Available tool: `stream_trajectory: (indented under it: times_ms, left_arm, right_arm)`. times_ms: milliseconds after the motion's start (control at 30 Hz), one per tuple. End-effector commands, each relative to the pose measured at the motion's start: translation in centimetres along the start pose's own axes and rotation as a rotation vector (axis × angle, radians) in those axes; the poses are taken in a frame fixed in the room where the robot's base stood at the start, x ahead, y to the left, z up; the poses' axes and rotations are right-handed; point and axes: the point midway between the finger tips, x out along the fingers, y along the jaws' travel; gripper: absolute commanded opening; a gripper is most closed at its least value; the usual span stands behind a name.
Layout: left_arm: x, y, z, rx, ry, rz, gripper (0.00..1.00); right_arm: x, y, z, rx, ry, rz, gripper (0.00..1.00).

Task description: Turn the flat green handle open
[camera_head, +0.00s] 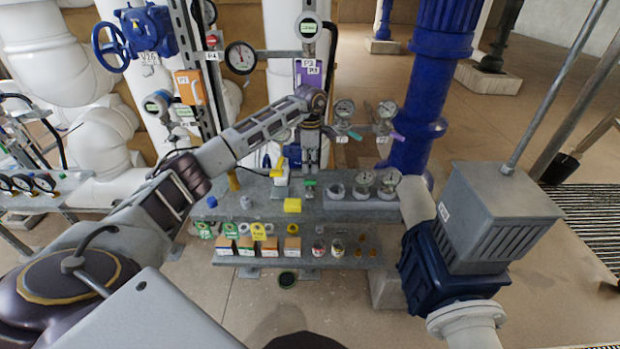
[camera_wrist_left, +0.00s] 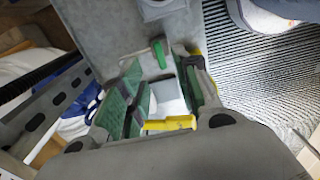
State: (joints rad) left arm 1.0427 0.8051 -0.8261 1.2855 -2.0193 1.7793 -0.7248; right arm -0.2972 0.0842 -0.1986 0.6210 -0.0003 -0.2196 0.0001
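A flat green handle (camera_head: 354,135) shows beside a gauge, right of my left gripper in the head view. Another small green piece (camera_head: 310,183) lies just below that gripper; I cannot tell whether it is a handle or a fingertip pad. My left gripper (camera_head: 310,166) points down above the grey bench. In the wrist view its green-padded fingers (camera_wrist_left: 163,92) stand apart, with a grey and white block showing between them. A green bar-like piece (camera_wrist_left: 158,53) shows near the far end of the gap. Contact is unclear. My right gripper is out of view.
A yellow lever (camera_head: 278,167) stands just left of the gripper. Several gauges (camera_head: 345,108) and a purple handle (camera_head: 398,135) are to its right. The grey bench (camera_head: 250,208) has small parts and a lower shelf. A blue pipe (camera_head: 428,90) rises at the right.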

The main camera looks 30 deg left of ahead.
Motion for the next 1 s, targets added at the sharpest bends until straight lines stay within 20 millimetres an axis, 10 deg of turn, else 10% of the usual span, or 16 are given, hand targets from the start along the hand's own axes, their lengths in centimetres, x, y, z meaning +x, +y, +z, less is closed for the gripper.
stream_trajectory:
  times_ms: [500, 1000]
  left_arm:
    - [6.1, 0.0, 0.0, -0.001, 0.001, -0.001, 0.32]
    - [6.9, 0.0, 0.0, -0.001, 0.000, 0.000, 0.30]
  right_arm:
    - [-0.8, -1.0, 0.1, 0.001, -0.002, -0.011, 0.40]
    - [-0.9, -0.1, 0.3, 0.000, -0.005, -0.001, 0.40]
